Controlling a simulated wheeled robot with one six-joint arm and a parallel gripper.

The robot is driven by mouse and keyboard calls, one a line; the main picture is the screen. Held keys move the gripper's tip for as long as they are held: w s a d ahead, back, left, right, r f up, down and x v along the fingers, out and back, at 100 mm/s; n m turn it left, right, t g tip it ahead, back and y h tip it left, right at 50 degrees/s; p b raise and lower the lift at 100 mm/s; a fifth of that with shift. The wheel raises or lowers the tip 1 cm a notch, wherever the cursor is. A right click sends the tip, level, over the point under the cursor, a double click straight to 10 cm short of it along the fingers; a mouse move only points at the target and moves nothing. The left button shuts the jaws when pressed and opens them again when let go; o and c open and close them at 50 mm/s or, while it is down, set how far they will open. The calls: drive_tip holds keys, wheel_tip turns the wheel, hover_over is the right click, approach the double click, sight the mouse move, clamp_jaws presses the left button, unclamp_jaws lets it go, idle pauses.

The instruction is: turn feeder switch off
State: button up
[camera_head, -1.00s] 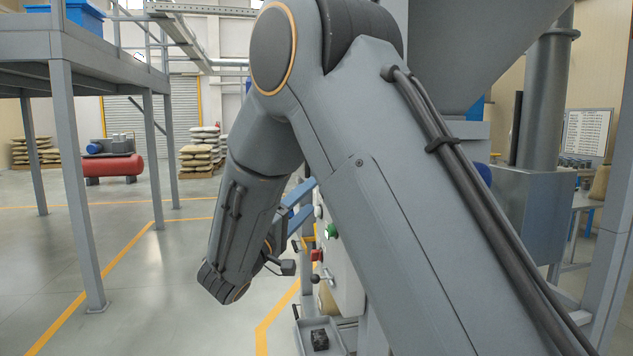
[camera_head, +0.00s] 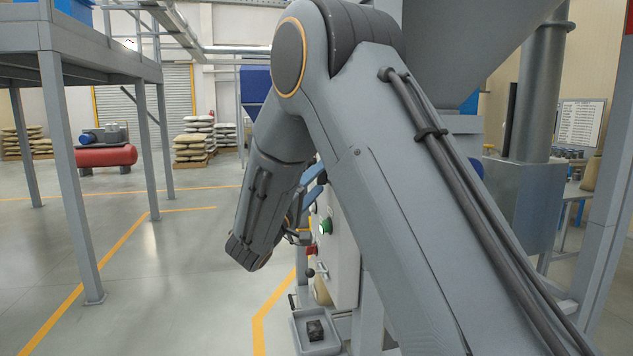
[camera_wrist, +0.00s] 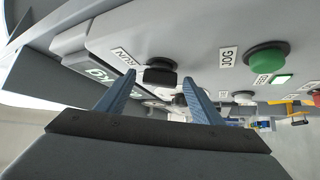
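A black switch (camera_wrist: 160,75) sticks out from the grey control panel (camera_wrist: 195,30), beside a label that seems to read RUN. My gripper (camera_wrist: 157,79) is open, with one blue finger on each side of this switch in the wrist view; I cannot tell whether either touches it. A second dark knob (camera_wrist: 243,97) is further right. A label near a lit green square (camera_wrist: 283,80) seems to read FEED; which control it belongs to is unclear. In the head view, my arm hides most of the panel (camera_head: 345,255).
A green button (camera_wrist: 267,59) labelled JOG is right of the black switch. A green display (camera_wrist: 98,75) is at left. In the head view, a red button (camera_head: 311,249) is on the panel, with a tray (camera_head: 298,335) holding a dark block below. Open floor lies left.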

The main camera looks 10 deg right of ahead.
drive_tip(key=c, duration=1)
drive_tip(key=shift+o, duration=0.2)
drive_tip(key=shift+r+n+y, duration=0.1)
drive_tip(key=shift+n+y, duration=0.2)
drive_tip(key=shift+s+r+n+y, duration=0.1)
drive_tip(key=shift+r+n+y, duration=0.1)
drive_tip(key=shift+n+y, duration=0.65)
drive_tip(key=shift+r+n+g+y+p, duration=0.25)
drive_tip(key=shift+n+g+y+p, duration=0.75)
drive_tip(key=shift+n+g+p, duration=0.45)
drive_tip(key=shift+r+n+g+y+p, duration=0.25)
drive_tip(key=shift+n+g+y+p, duration=0.7)
drive_tip(key=shift+n+g+p, duration=0.5)
drive_tip(key=shift+n, duration=0.45)
